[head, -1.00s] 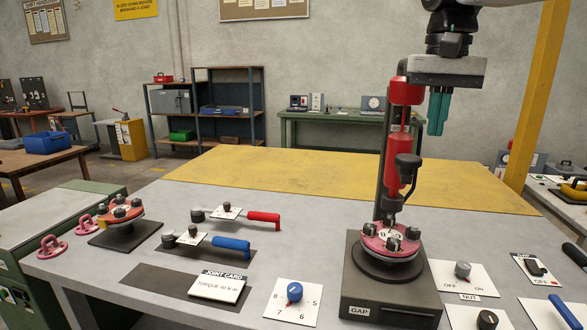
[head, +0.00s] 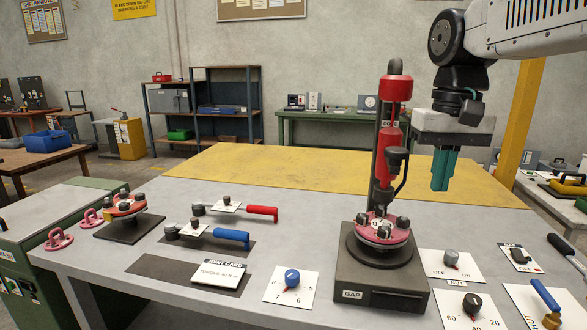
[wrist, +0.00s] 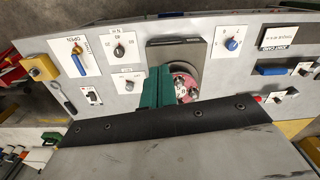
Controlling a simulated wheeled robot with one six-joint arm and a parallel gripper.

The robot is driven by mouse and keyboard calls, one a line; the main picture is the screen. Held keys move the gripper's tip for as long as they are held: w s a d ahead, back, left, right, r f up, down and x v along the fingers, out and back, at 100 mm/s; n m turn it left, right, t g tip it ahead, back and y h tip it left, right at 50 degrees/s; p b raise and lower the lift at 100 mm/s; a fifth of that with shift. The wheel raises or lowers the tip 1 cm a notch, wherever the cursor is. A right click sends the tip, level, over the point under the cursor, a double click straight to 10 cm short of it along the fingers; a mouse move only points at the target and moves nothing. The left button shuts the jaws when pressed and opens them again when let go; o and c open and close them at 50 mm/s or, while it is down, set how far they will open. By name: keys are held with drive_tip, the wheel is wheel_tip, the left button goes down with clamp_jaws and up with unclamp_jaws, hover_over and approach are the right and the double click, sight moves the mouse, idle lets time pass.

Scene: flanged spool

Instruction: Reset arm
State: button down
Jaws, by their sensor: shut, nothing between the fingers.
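My gripper (head: 444,170) hangs above the right part of the grey bench in the head view, its green fingers pointing down and shut with nothing between them. In the wrist view the shut fingers (wrist: 157,88) show in front of the flanged spool. The red spool (head: 382,228) sits upright on the dark GAP stand (head: 382,275), left of and below my gripper and apart from it. A red upright tool (head: 390,130) on a dark post rises behind the spool. In the wrist view the fingers hide part of the spool (wrist: 184,82).
The grey bench carries a red flange on a dark plate (head: 125,206), a red-handled wrench (head: 262,212), a blue-handled wrench (head: 232,236), a joint card (head: 221,274) and a blue knob panel (head: 291,284). More knob panels (head: 452,263) lie right of the stand. The yellow surface (head: 280,170) behind is clear.

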drive_tip(key=s+d+f, duration=0.1)
drive_tip(key=s+f, duration=0.5)
drive_tip(key=s, duration=0.4)
drive_tip(key=s+d+f+t, duration=0.1)
drive_tip(key=s+f, duration=0.6)
drive_tip(key=s, duration=0.2)
drive_tip(key=shift+s+d+f+n, duration=0.15)
drive_tip(key=shift+s+d+n, duration=0.05)
drive_tip(key=shift+s+n, duration=0.2)
